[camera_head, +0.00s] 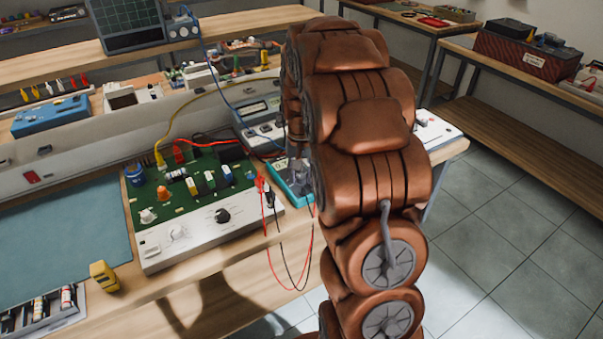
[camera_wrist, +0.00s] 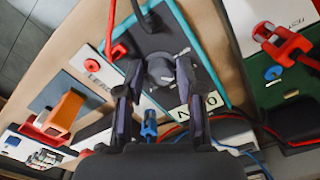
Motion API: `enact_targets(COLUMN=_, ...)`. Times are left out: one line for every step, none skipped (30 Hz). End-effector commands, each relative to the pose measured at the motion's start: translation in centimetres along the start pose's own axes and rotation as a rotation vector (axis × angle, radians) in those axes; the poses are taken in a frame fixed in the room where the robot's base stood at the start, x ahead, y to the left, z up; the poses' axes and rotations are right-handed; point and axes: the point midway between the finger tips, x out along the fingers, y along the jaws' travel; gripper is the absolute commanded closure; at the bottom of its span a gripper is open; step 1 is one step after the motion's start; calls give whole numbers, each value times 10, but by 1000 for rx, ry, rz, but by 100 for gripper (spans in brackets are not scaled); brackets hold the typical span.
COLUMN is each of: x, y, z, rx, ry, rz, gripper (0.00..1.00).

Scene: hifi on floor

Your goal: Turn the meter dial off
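The meter (camera_wrist: 150,42) has a dark face with a teal edge, and it fills the upper middle of the wrist view. Its round grey dial (camera_wrist: 161,70) shows between my fingertips, with pale marks beside it. My gripper (camera_wrist: 158,80) is open, with one dark finger on each side of the dial. I cannot tell whether the fingers touch it. In the head view, the teal meter (camera_head: 281,178) lies on the bench, partly hidden by my arm. My gripper is mostly hidden there, and the dial cannot be made out.
Red and black leads (camera_head: 284,250) hang off the bench's front edge. A green circuit board unit (camera_head: 205,207) with knobs stands left of the meter. A yellow object (camera_head: 103,276) and a blue mat (camera_head: 60,235) lie farther left. Open tiled floor (camera_head: 500,250) is at right.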

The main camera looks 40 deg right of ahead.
Motion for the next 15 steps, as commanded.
enact_targets(x=0, y=0, z=0, rx=0, ry=0, rz=0, gripper=71)
enact_targets(x=0, y=0, z=0, rx=0, ry=0, rz=0, gripper=75)
enact_targets(x=0, y=0, z=0, rx=0, ry=0, rz=0, gripper=79)
enact_targets(x=0, y=0, z=0, rx=0, ry=0, rz=0, gripper=82)
enact_targets(x=0, y=0, z=0, rx=0, ry=0, rz=0, gripper=85)
enact_targets(x=0, y=0, z=0, rx=0, ry=0, rz=0, gripper=89)
enact_targets(x=0, y=0, z=0, rx=0, ry=0, rz=0, gripper=92)
enact_targets(x=0, y=0, z=0, rx=0, ry=0, rz=0, gripper=95)
enact_targets(x=0, y=0, z=0, rx=0, ry=0, rz=0, gripper=100)
enact_targets(x=0, y=0, z=0, rx=0, ry=0, rz=0, gripper=100)
enact_targets(x=0, y=0, z=0, rx=0, ry=0, rz=0, gripper=100)
enact_targets(x=0, y=0, z=0, rx=0, ry=0, rz=0, gripper=100)
enact_targets(x=0, y=0, z=0, rx=0, ry=0, rz=0, gripper=100)
enact_targets(x=0, y=0, z=0, rx=-1, ry=0, rz=0, gripper=100)
enact_targets(x=0, y=0, z=0, rx=-4, ry=0, rz=0, gripper=100)
